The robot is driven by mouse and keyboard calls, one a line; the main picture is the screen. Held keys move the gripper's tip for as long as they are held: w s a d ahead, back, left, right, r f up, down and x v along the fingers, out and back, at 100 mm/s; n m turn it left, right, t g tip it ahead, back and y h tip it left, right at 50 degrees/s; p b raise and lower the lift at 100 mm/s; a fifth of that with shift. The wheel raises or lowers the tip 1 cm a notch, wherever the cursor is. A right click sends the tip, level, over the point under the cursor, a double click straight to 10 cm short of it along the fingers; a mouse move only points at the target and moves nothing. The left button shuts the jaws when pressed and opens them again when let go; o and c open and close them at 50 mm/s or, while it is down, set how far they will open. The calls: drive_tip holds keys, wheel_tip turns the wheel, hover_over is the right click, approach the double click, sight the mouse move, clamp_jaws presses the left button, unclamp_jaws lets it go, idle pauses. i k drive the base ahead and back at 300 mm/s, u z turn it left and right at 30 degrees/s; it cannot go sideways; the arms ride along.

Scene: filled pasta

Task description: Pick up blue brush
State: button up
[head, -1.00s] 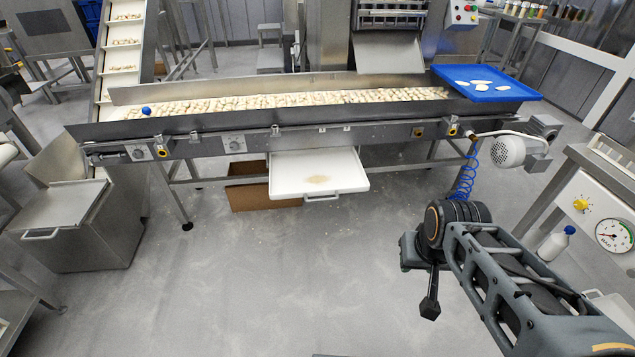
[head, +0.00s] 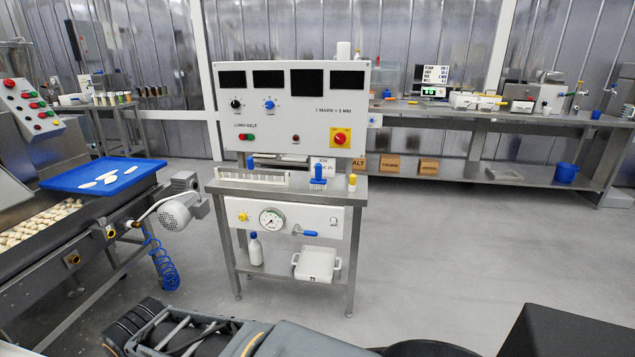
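I cannot pick out a blue brush for certain in the head view. A small upright blue item (head: 317,176) with a white part stands on the control stand's steel top. It may be a brush, but it is too small to tell. Another blue piece (head: 309,233) sticks out of the stand's lower panel and looks like a valve handle. Part of my arm shows at the bottom edge. My gripper is out of view.
The control stand (head: 278,187) carries a white rack (head: 248,178) and a yellow-capped bottle (head: 352,183). A conveyor with a blue tray (head: 104,175) and motor (head: 185,212) is at left. A long bench (head: 490,116) runs along the back. Floor at right (head: 450,255) is clear.

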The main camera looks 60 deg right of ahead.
sight(316, 183)
drive_tip(key=z, duration=2.15)
